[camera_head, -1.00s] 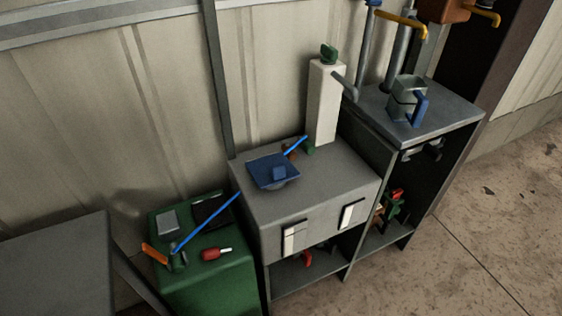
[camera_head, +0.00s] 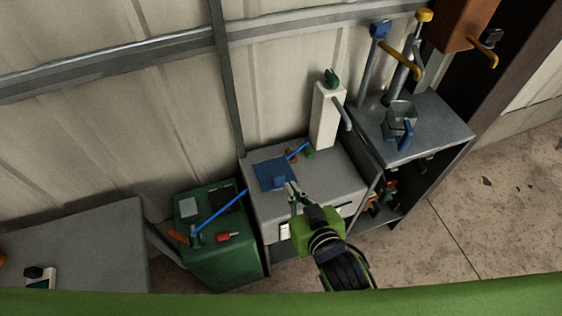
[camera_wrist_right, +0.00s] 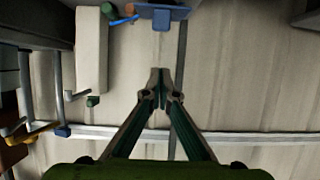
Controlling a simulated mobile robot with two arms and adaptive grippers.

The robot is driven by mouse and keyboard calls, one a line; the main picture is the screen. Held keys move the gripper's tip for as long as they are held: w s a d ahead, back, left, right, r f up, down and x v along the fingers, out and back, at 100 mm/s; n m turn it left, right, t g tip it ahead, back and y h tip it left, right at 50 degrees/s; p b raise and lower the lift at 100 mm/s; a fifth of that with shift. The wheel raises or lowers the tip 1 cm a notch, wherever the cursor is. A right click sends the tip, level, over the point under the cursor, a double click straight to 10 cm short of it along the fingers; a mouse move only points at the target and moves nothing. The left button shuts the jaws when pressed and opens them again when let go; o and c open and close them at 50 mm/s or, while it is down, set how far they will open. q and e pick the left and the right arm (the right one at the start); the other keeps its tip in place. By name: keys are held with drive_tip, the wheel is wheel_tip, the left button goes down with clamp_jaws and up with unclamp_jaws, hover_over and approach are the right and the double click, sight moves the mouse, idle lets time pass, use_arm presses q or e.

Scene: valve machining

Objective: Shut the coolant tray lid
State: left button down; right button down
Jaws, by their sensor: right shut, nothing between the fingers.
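The blue square panel that I take for the coolant tray lid (camera_head: 270,172) is on top of the grey cabinet (camera_head: 345,180). A small blue tab sticks out from it. The tray under it is hidden now, and I cannot tell the lid's exact angle. In the right wrist view the lid (camera_wrist_right: 148,11) and its tab show at the top edge. My right gripper (camera_head: 292,187) is shut and empty, its fingertips close to the lid's front right edge in the head view. In the right wrist view the fingertips (camera_wrist_right: 160,72) appear apart from the lid. My left gripper is out of view.
A white post (camera_head: 325,117) stands at the cabinet's back. A green bin (camera_head: 222,258) with a blue rod is to the left. A grey table (camera_head: 90,245) is at far left.

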drive_tip(key=x, duration=0.7)
drive_tip(key=r+p+x, duration=0.1)
drive_tip(key=x, duration=0.2)
drive_tip(key=shift+w+a, duration=0.2)
drive_tip(key=shift+w, duration=0.1)
drive_tip(key=shift+s+d+f, duration=0.1)
drive_tip(key=shift+s+f, duration=0.15)
drive_tip(key=shift+f, duration=0.75)
drive_tip(key=shift+s+d+f, duration=0.1)
drive_tip(key=shift+s+f, duration=0.15)
drive_tip(key=shift+f, duration=0.7)
